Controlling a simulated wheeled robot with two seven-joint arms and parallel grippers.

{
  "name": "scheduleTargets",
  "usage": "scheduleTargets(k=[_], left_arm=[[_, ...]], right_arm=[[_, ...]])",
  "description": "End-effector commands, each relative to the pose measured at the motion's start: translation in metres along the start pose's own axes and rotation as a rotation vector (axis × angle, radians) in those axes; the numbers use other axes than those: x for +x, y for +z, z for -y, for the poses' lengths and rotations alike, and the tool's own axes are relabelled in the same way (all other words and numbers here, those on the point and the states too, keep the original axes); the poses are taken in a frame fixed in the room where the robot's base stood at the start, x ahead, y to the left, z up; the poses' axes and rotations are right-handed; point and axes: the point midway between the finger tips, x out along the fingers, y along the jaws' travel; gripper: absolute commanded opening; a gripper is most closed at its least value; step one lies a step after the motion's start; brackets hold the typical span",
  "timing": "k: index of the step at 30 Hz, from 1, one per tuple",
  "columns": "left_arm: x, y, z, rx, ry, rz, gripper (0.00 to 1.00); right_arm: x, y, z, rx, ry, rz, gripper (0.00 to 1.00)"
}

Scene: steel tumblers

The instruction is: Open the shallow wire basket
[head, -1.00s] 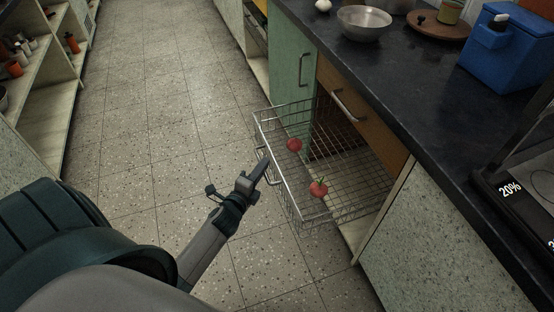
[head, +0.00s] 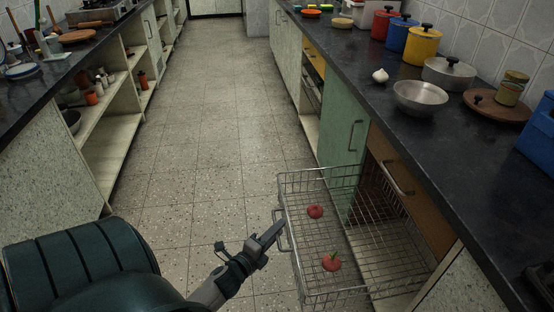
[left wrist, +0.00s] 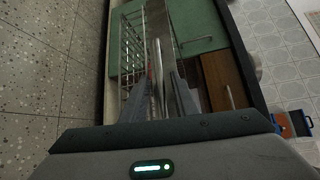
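The shallow wire basket (head: 318,298) is pulled well out of the lower cabinet on the right and sticks out over the aisle floor. Two red round vegetables, one farther back (head: 315,212) and one nearer (head: 331,262), lie in it. Its wire handle (head: 286,244) is on the front side, facing the aisle. My left gripper (head: 279,228) is at this handle. In the left wrist view its fingers (left wrist: 160,95) stand apart with a bright bar between them; whether they touch it is unclear. My right gripper is not in view.
Above the basket is a wooden drawer front (head: 408,190), with a green door (head: 341,130) beside it. The dark counter carries a steel bowl (head: 420,97), a lidded pot (head: 448,73) and coloured canisters. The tiled aisle (head: 215,120) is clear; open shelves line its left.

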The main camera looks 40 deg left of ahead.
Motion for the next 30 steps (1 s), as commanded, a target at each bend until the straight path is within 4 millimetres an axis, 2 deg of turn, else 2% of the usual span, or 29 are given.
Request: scheduleTargets(k=[11, 17, 23, 30], left_arm=[[-0.001, 0.001, 0.001, 0.0, -0.001, 0.001, 0.28], [-0.015, 0.001, 0.0, 0.0, 0.001, 0.002, 0.28], [-0.044, 0.0, 0.0, -0.001, 0.002, 0.001, 0.28], [-0.093, 0.0, 0.0, -0.001, 0.003, 0.002, 0.28]], right_arm=[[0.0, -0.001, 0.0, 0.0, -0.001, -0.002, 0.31], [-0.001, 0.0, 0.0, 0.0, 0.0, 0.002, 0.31], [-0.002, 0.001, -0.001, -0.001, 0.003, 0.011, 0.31], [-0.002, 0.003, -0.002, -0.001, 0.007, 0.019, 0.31]])
